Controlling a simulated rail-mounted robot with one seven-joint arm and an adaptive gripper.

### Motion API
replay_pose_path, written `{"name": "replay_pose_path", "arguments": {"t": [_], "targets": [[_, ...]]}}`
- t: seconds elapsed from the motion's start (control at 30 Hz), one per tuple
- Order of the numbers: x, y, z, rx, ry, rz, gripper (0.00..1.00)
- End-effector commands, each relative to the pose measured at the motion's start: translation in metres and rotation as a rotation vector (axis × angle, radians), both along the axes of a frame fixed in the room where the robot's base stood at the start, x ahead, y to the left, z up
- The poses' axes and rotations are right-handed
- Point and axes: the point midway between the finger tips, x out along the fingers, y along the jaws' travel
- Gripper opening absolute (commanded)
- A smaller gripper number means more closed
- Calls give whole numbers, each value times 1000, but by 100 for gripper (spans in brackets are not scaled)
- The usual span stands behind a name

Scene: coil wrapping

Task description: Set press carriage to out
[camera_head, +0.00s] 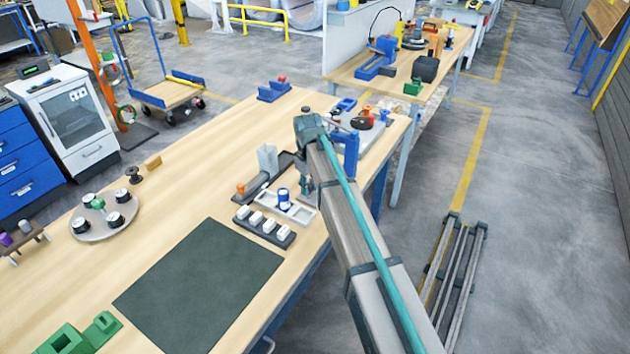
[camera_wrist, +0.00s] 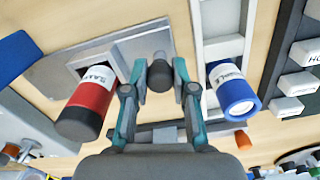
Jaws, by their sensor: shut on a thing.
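My gripper (camera_wrist: 159,88) is shut on a dark round knob (camera_wrist: 159,72), with one teal-and-grey finger on each side of it. Behind the knob lies a grey stepped metal plate (camera_wrist: 112,55), which may belong to the press carriage; I cannot tell its position. In the head view my gripper (camera_head: 307,192) is low over the bench, and the knob is hidden by my arm. A dark rail with an upright grey block (camera_head: 267,160) stands left of it. A red, white-labelled cylinder (camera_wrist: 88,100) is left of my fingers, and a blue one (camera_wrist: 232,92) is right.
The blue cylinder stands in a white tray (camera_head: 302,213). A dark rack of white blocks (camera_head: 265,227) sits in front of it. An orange knob (camera_head: 241,188) is at the rail's near end. A dark mat (camera_head: 200,285) lies clear on the wooden bench (camera_head: 170,205).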

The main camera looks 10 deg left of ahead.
Motion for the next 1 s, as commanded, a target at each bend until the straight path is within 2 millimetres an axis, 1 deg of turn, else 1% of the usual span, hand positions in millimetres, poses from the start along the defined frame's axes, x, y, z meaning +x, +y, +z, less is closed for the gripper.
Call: {"name": "replay_pose_path", "arguments": {"t": [0.03,0.17,0.2,0.33,0.63,0.73,0.87,1.0], "targets": [[-3,1,-1,3,9,2,0],[-4,2,-1,4,11,2,0],[-4,2,-1,3,12,2,29],[-4,1,-1,3,10,2,51],[-2,1,0,2,7,2,51],[-2,1,4,2,6,2,51],[-1,1,18,2,6,2,51],[-1,1,43,3,5,2,51]]}}
